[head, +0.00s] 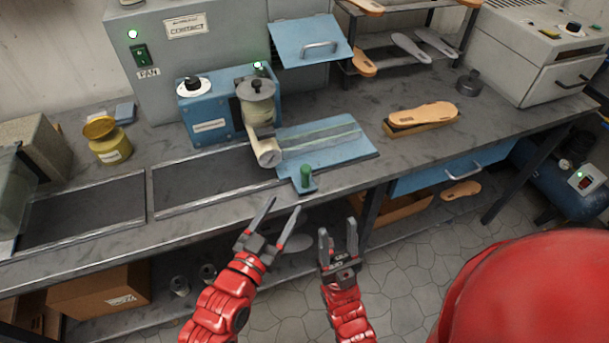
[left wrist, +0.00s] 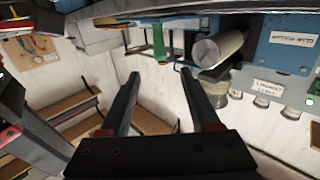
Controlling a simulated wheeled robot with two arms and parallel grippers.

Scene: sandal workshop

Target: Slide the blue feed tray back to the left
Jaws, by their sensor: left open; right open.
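The blue feed tray (head: 345,158) lies flat on the bench, to the right of and partly beneath the cream roller (head: 265,150). Its green handle (head: 305,175) stands upright on a small blue tab at the tray's front edge. My left gripper (head: 285,205) is open and empty, in front of the handle and slightly left of it, apart from it. In the left wrist view the green handle (left wrist: 159,42) shows beyond the gap between my open fingertips (left wrist: 160,75), with the roller beside it. My right gripper (head: 337,228) is open and empty, in front of the bench.
The blue roller machine (head: 205,118) stands behind the track. Left of the tray, the dark framed track (head: 215,186) is bare. A yellow jar (head: 107,141) stands further left. A sole on a wooden block (head: 422,116) lies to the right. A blue drawer (head: 435,177) sticks out below.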

